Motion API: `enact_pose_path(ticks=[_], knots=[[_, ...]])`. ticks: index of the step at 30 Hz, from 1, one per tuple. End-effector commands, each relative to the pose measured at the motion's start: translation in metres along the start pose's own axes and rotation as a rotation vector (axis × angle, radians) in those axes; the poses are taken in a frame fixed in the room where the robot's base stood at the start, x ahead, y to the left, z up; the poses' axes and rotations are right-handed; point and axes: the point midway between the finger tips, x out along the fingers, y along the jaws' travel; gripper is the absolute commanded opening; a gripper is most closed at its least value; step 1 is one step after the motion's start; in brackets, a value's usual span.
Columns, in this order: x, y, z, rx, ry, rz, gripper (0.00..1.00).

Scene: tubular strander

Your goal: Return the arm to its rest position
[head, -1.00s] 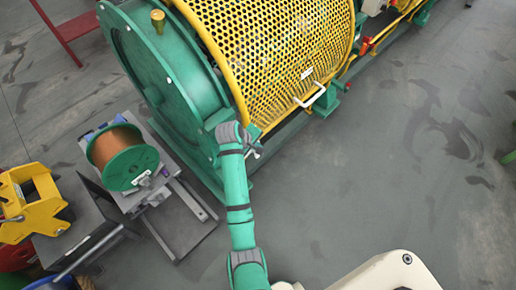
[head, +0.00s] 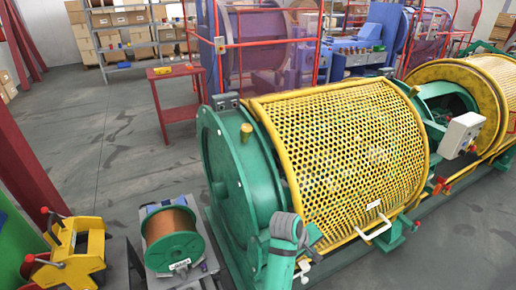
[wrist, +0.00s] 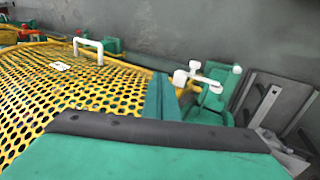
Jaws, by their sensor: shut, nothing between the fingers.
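My arm (head: 283,250) is green with a grey joint and rises from the bottom edge in the head view. Its wrist end is in front of the near end of the yellow perforated guard (head: 350,150). In the wrist view, a green surface with a dark edge fills the bottom, and the guard (wrist: 70,90) lies at the left.
The green end disc (head: 235,175) stands close behind my arm. A white guard handle (head: 375,230) sticks out to the right. A copper wire spool (head: 172,235) and a yellow fixture (head: 75,260) stand at the left. Floor is open at the lower right.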

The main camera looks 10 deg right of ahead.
Motion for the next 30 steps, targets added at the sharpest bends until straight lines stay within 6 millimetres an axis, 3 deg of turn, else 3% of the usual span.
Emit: enact_pose_path(ticks=[5,8,12,18,24,30], knots=[[0.015,-0.014,0.005,-0.005,0.023,0.025,0.0],[0.031,-0.032,0.012,-0.007,0.062,0.06,0.0],[0.052,-0.063,0.023,-0.006,0.144,0.111,0.0],[0.069,-0.11,0.043,0.005,0.277,0.156,0.0],[0.07,-0.158,0.067,0.029,0.421,0.168,0.0],[0.055,-0.205,0.096,0.069,0.569,0.15,0.0]])
